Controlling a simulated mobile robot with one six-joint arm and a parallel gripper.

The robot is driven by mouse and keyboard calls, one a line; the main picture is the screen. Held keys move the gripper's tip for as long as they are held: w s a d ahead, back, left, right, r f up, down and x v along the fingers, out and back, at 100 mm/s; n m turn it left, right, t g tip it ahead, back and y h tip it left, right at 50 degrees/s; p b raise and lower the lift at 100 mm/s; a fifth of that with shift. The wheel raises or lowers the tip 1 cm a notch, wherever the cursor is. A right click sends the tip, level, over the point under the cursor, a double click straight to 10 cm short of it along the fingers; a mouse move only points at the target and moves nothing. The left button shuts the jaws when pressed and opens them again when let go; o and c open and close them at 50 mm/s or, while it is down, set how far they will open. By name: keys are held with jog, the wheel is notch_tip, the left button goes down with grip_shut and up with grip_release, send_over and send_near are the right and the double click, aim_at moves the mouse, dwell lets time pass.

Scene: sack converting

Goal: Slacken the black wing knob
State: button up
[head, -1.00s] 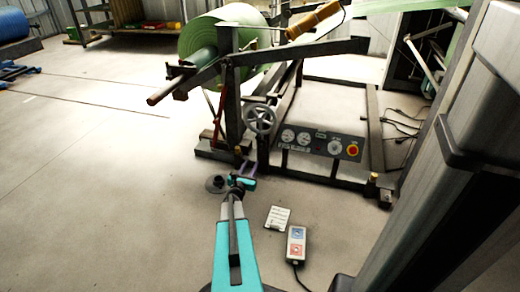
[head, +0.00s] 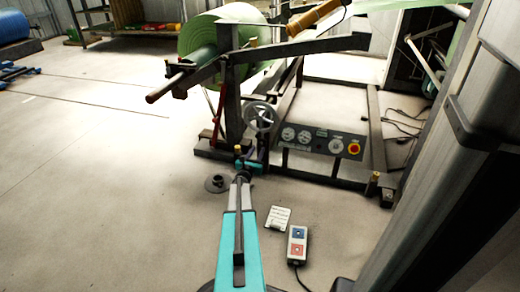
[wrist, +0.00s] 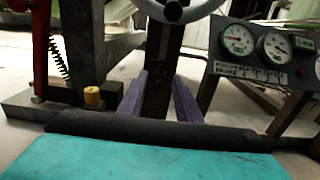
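I cannot pick out the black wing knob for certain in either view. My gripper (wrist: 160,88) shows in the wrist view as two purple fingers, set apart with a dark upright post behind the gap. Nothing is seen held between them. In the head view my gripper (head: 252,164) is low at the front of the unwind stand (head: 231,110), mostly hidden by my arm. The grey handwheel (head: 261,117) is above it; its lower rim (wrist: 178,10) shows at the top of the wrist view.
A gauge panel (head: 319,141) is right of my gripper. A yellow-capped peg (wrist: 93,97) and a red lever (wrist: 40,50) are to the left. A dark disc (head: 216,184), a white card (head: 278,218) and a pendant (head: 297,244) lie on the floor. Open floor is at left.

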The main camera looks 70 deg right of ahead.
aim_at(261, 145)
jog(key=shift+d+b, duration=0.35)
jog(key=shift+d, duration=1.35)
jog(key=shift+c, duration=0.4)
